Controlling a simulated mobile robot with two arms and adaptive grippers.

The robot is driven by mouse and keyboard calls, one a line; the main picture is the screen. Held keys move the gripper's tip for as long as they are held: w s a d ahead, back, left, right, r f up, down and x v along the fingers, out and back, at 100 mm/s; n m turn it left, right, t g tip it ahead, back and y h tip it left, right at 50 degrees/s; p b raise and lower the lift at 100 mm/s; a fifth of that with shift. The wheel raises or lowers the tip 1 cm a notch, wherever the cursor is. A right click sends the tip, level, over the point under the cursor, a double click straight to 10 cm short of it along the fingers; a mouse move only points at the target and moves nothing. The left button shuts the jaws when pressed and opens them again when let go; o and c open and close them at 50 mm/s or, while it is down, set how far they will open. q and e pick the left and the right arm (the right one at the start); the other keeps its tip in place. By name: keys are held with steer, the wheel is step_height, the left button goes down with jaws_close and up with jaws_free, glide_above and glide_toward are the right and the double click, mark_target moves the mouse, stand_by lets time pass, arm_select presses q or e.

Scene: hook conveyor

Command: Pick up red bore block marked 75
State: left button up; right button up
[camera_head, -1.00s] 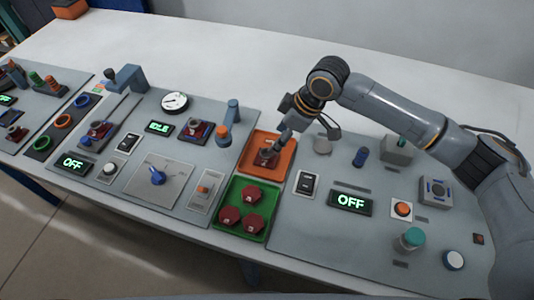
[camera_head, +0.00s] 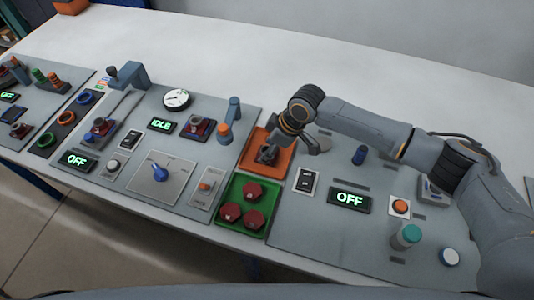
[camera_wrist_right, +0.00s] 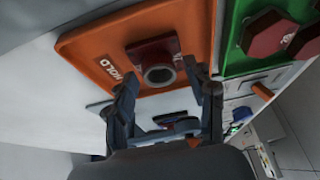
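A red bore block (camera_wrist_right: 152,52) with a round grey bore lies in the orange tray (camera_wrist_right: 93,45), which is marked HOLD. No number is readable on it. My right gripper (camera_wrist_right: 160,80) is open, its two fingers apart, with the block between and just beyond the fingertips. I cannot tell whether a finger touches it. In the head view my right gripper (camera_head: 267,155) is over the orange tray (camera_head: 283,165) and hides most of the block. My left gripper is not in view.
A green tray (camera_head: 228,221) with three red hexagonal blocks (camera_head: 253,191) adjoins the orange tray in front. A panel with an OFF display (camera_head: 349,199) lies right; another with an IDLE display (camera_head: 160,125) lies left.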

jaws_close()
steer(key=shift+r, duration=0.15)
